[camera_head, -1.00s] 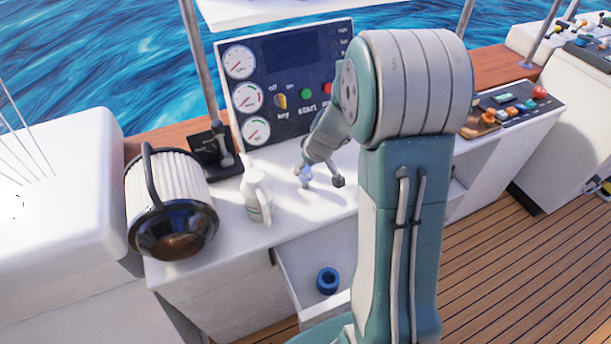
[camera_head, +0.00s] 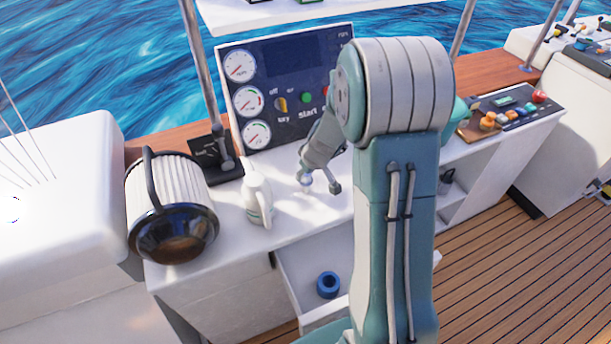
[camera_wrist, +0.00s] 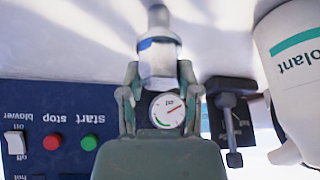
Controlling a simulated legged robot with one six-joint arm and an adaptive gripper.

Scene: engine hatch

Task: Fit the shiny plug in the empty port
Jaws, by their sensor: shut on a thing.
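My gripper (camera_wrist: 158,95) is shut on the shiny plug (camera_wrist: 157,58), a silvery metal piece with a blue-tinted band and a narrower stem pointing away from the palm. In the head view my gripper (camera_head: 320,184) is over the white counter, right of the white jug. The plug (camera_head: 305,179) is small there, low at the gripper's tip. I cannot tell whether it touches the counter. I cannot make out an empty port in either view.
The white coolant jug (camera_head: 257,199) stands close to my gripper. A black throttle lever (camera_head: 222,150) and gauge panel (camera_head: 285,90) stand behind. A filter canister (camera_head: 172,210) is at left. A blue ring (camera_head: 328,284) lies in the open drawer below.

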